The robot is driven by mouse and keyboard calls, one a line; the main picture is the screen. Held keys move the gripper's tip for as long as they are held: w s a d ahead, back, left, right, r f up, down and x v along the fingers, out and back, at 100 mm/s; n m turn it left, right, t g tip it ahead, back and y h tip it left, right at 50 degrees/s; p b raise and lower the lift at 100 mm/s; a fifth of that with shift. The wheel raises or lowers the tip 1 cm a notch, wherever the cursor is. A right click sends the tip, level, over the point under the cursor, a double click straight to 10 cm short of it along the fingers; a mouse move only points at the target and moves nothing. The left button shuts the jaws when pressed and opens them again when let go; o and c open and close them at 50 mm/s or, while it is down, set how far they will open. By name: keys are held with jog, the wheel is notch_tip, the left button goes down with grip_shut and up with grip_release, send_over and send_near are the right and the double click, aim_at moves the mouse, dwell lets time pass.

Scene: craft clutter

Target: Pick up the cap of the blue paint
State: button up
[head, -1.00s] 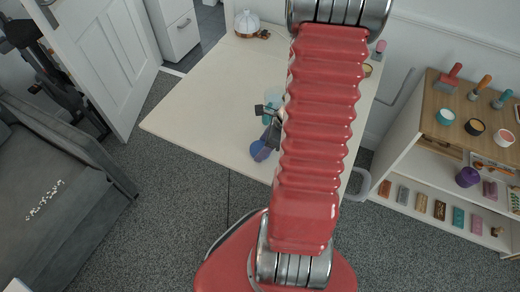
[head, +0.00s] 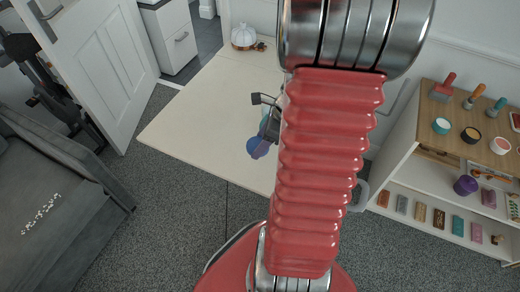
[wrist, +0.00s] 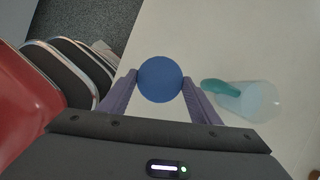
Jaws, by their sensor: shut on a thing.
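A round, smooth blue cap (wrist: 160,79) sits between the two purple fingers of my gripper (wrist: 160,84) in the wrist view. The fingers touch it on its left and right sides. In the head view the blue cap (head: 253,144) shows beside the purple fingertips of my gripper (head: 262,148), over the front part of the cream table (head: 205,125). My red arm hides part of the gripper there. No blue paint jar can be made out in either view; whatever lies under the cap is hidden.
A white domed thing (head: 243,36) is at the table's back. A shelf (head: 410,160) at right holds several pots and brushes. The table's left side is clear.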

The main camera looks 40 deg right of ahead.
jog(key=shift+r, duration=0.6)
jog(key=shift+w, duration=0.1)
jog(key=shift+w+a+n, duration=0.1)
jog(key=shift+w+n, duration=0.2)
jog(key=w+a+r+n+g+h, duration=0.1)
jog(key=w+a+n+g, duration=0.3)
jog(key=w+a+n, duration=0.7)
jog(key=w+a+r+n+g+h, duration=0.1)
jog(key=w+a+n+g, duration=0.3)
jog(key=w+a+n, duration=0.8)
jog(key=r+n, duration=0.1)
jog(key=n, duration=0.4)
jog(key=shift+a+r+n+h, duration=0.3)
jog(key=shift+a+r+n, duration=0.1)
